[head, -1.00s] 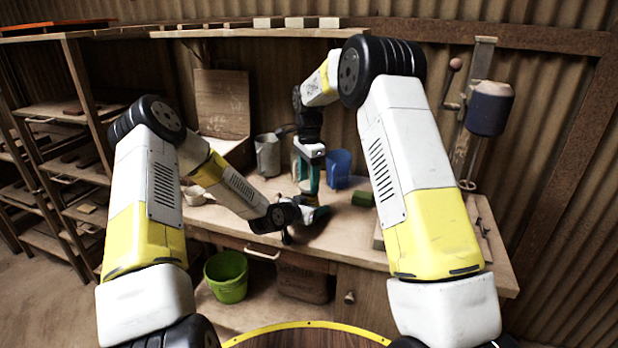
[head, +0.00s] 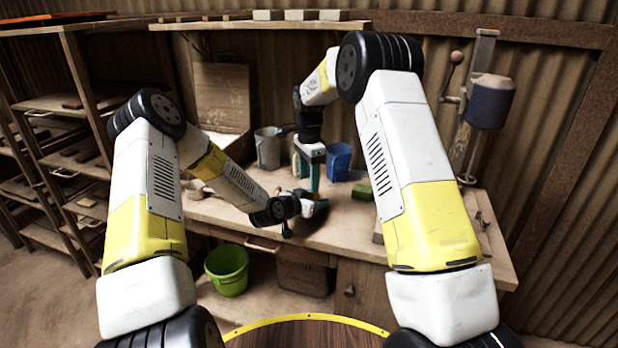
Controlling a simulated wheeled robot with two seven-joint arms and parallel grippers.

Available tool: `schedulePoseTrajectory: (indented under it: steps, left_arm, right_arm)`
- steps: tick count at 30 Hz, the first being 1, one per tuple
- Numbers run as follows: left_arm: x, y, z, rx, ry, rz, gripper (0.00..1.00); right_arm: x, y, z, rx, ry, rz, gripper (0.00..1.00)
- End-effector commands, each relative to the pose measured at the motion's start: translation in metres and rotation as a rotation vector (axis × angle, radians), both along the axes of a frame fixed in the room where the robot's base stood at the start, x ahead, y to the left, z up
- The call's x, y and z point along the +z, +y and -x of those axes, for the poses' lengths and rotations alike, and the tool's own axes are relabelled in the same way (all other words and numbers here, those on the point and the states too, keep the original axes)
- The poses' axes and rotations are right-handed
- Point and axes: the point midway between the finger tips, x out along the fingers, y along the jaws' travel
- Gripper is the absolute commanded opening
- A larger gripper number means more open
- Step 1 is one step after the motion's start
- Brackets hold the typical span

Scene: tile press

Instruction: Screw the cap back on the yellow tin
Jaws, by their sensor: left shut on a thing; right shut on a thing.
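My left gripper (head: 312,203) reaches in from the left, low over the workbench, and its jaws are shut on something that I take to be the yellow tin. My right gripper (head: 308,187) points straight down just above the left one. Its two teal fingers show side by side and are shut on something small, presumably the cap. The tin and the cap are hidden by the grippers, so I cannot tell how the cap sits on the tin.
On the workbench (head: 345,232) stand a grey metal jug (head: 267,150) and a blue container (head: 339,163) behind the grippers, with a green block (head: 363,192) to the right. A press (head: 489,103) stands at the far right. A green bucket (head: 227,268) is below the bench.

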Motion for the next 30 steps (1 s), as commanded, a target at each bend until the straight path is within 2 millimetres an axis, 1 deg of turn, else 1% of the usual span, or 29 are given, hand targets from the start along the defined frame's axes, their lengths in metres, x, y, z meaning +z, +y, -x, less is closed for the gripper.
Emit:
schedulePoseTrajectory:
  steps: [8,26,27,29,30]
  left_arm:
    - [0.0,0.0,0.0,0.0,0.0,0.0,0.0]
    - [0.0,0.0,0.0,0.0,0.0,0.0,0.0]
    - [0.0,0.0,0.0,0.0,0.0,0.0,0.0]
    - [0.0,0.0,0.0,0.0,0.0,0.0,0.0]
    - [0.0,0.0,0.0,0.0,0.0,0.0,0.0]
  right_arm:
    - [0.0,0.0,0.0,0.0,0.0,0.0,0.17]
    - [-0.011,0.0,0.0,0.002,0.0,0.0,0.17]
    - [-0.011,0.0,0.0,0.001,0.0,0.0,0.6]
    - [-0.011,0.0,0.0,0.001,0.0,0.0,0.72]
    - [-0.011,0.0,0.0,0.001,0.0,0.0,0.76]
